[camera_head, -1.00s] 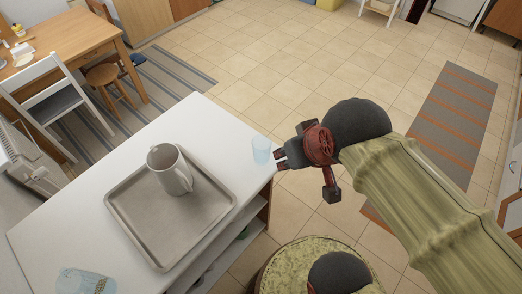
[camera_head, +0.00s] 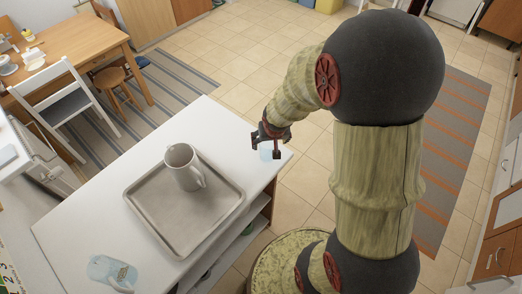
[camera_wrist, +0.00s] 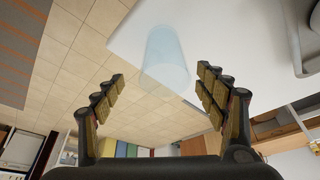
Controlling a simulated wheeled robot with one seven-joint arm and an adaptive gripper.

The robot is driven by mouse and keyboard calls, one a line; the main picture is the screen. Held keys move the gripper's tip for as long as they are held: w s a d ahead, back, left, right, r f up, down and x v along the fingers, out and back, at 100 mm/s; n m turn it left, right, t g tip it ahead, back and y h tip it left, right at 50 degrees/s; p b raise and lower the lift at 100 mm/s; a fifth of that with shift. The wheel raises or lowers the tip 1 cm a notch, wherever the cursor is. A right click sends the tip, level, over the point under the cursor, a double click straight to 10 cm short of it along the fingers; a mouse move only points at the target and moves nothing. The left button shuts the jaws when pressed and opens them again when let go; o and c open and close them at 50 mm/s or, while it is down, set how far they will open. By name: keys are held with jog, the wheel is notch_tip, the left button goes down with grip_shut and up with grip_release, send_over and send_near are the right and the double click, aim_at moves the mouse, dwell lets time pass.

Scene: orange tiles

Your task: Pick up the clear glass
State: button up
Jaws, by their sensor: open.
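The clear glass (camera_head: 268,151), pale blue and see-through, stands near the right corner of the white counter (camera_head: 84,222). In the wrist view the glass (camera_wrist: 165,55) is ahead of and between my two fingers, beyond their tips. My gripper (camera_head: 267,143) is at the glass in the head view, with its fingers partly covering it. My gripper (camera_wrist: 160,88) is open in the wrist view, with one padded finger to each side and nothing held. I cannot tell whether a finger touches the glass.
A grey tray (camera_head: 150,212) with a light mug (camera_head: 183,166) on it lies left of the glass. A clear item (camera_head: 112,271) is at the counter's near left. The counter's right edge drops to shelves (camera_head: 232,240) and tiled floor.

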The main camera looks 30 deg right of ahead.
aim_at(267, 146)
jog(key=b+x, duration=0.1)
jog(key=x, duration=0.1)
jog(key=b+x, duration=0.1)
jog(key=x, duration=0.2)
jog(key=b+x, duration=0.1)
jog(key=x, duration=0.1)
jog(key=shift+w+a+f, duration=0.25)
jog(key=shift+w+f, duration=0.1)
jog(key=c, duration=0.3)
jog(key=c, duration=1.2)
jog(key=shift+r, duration=0.1)
